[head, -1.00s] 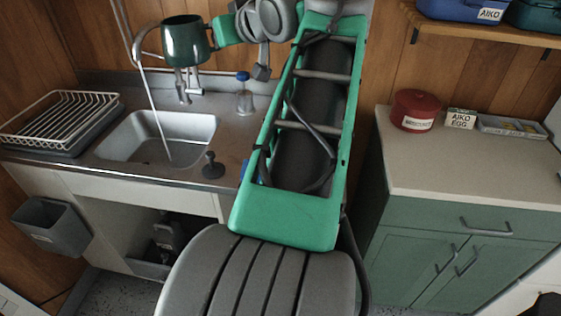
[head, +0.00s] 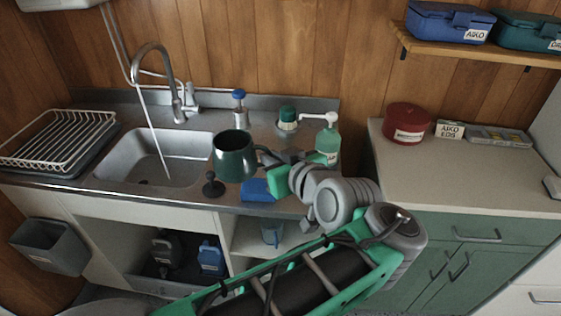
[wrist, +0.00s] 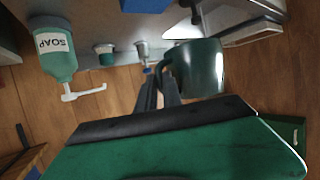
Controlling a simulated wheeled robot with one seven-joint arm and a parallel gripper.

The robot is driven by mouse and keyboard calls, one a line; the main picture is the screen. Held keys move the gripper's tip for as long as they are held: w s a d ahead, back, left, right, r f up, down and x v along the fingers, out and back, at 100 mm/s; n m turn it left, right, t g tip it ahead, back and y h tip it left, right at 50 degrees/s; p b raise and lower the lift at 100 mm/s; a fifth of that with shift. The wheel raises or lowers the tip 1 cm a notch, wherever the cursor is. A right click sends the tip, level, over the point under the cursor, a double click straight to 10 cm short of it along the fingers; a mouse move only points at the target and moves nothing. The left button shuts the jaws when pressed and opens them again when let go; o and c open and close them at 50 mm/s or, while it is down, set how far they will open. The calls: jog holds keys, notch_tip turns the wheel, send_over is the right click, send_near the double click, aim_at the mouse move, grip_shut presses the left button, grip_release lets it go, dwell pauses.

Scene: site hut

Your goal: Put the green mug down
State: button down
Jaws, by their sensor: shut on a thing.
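The dark green mug (head: 234,157) is in my gripper (head: 264,160), in front of the sink counter (head: 225,195) in the head view. It looks upright there, near the sink's right edge. In the wrist view the mug (wrist: 203,68) is at the fingertips, with its handle toward my gripper (wrist: 160,82). My gripper is shut on the mug, apparently at the handle. Whether the mug's base touches the counter cannot be told.
A black plunger-like item (head: 213,185) and a blue sponge-like block (head: 258,190) are close to the mug. A soap bottle (head: 328,142), a blue-topped bottle (head: 240,108) and a green-capped jar (head: 287,118) stand right. The sink (head: 160,158) is left.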

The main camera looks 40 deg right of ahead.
jog(key=w+d+f, duration=0.4)
jog(key=d+f, duration=0.1)
jog(key=w+d+f, duration=0.5)
jog(key=shift+w+d+f, duration=0.1)
jog(key=shift+w+d, duration=0.05)
jog(key=shift+d, duration=0.05)
jog(key=shift+f, duration=1.35)
jog(key=shift+f, duration=0.2)
jog(key=c, duration=1.5)
grip_release()
